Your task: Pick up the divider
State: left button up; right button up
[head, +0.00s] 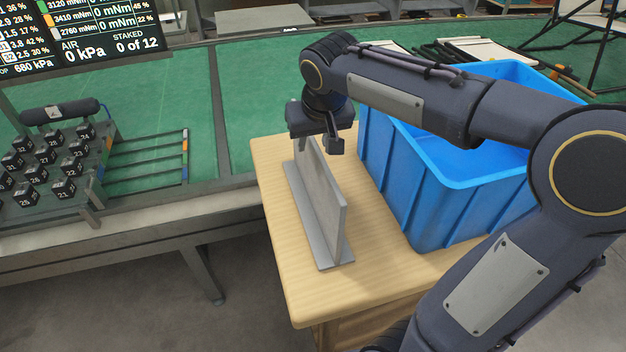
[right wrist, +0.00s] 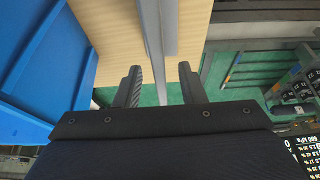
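The divider (head: 322,198) is a grey upright plate on a flat base, standing on the wooden table (head: 385,275). My right gripper (head: 318,143) is at the divider's far end, pointing down, in the head view. In the right wrist view, its two fingers (right wrist: 159,82) are spread, and the divider (right wrist: 152,35) runs up the picture between them. A gap shows between the fingers, so the gripper looks open. The fingers' exact depth along the plate is hard to judge. My left gripper is not in view.
A blue crate (head: 405,190) stands on the table just right of the divider, partly behind my right arm. Left of the table is a green-topped bench (head: 165,110) with a rack of numbered black blocks (head: 40,165). The table's front left corner is bare.

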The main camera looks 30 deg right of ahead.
jog(key=shift+x, duration=0.9)
jog(key=shift+c, duration=0.3)
grip_shut()
